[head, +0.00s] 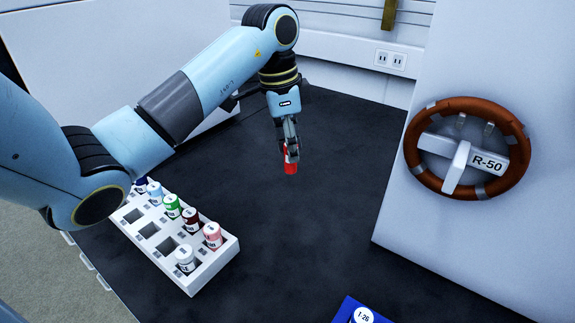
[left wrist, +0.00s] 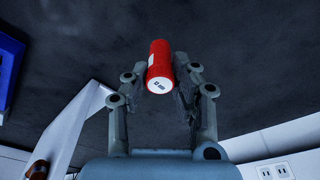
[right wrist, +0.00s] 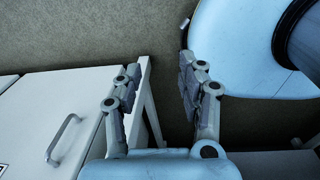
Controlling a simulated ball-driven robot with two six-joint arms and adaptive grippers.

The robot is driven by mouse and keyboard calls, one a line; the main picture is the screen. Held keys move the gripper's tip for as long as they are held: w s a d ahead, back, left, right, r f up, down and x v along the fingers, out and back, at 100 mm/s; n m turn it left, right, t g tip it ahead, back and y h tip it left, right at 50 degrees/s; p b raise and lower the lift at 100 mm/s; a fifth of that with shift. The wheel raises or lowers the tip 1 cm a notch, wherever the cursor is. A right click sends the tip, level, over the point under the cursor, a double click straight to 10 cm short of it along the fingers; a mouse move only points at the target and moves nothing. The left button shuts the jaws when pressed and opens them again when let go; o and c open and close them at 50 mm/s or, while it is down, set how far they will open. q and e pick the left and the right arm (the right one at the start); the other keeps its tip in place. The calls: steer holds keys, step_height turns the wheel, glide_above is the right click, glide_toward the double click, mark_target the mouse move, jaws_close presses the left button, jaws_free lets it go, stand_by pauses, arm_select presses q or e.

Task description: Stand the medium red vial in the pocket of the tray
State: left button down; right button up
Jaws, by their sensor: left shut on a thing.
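My left gripper (head: 289,150) is shut on a bright red vial (head: 291,165), held above the dark worktop. In the left wrist view the red vial (left wrist: 160,60) sits between the fingers, its white labelled cap facing the camera. A white tray (head: 213,268) with square pockets stands at the left of the worktop, left of and nearer than my left gripper. Several of its pockets hold capped vials, including a dark red vial (head: 190,219); other pockets are empty. My right gripper (right wrist: 160,72) is open and empty; the head view does not show it.
A blue object (head: 346,308) with a round "I 26" label is at the bottom edge. A white block (head: 500,75) with a brown handwheel (head: 418,172) marked R-50 stands at right. The worktop's middle (head: 300,235) is clear. A white cabinet (right wrist: 50,115) is near my right gripper.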

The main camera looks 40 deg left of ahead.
arm_select(q)
steer(key=a+f, duration=0.1)
steer(key=f, duration=0.1)
steer(key=w+a+f, duration=0.1)
steer(key=f, duration=0.1)
steer(key=w+a+f, duration=0.1)
steer(key=f, duration=0.1)
steer(key=shift+a+f+b, duration=0.2)
steer(key=shift+f+b, duration=0.05)
steer(key=shift+b, duration=0.1)
steer(key=c, duration=1.1)
jaws_free()
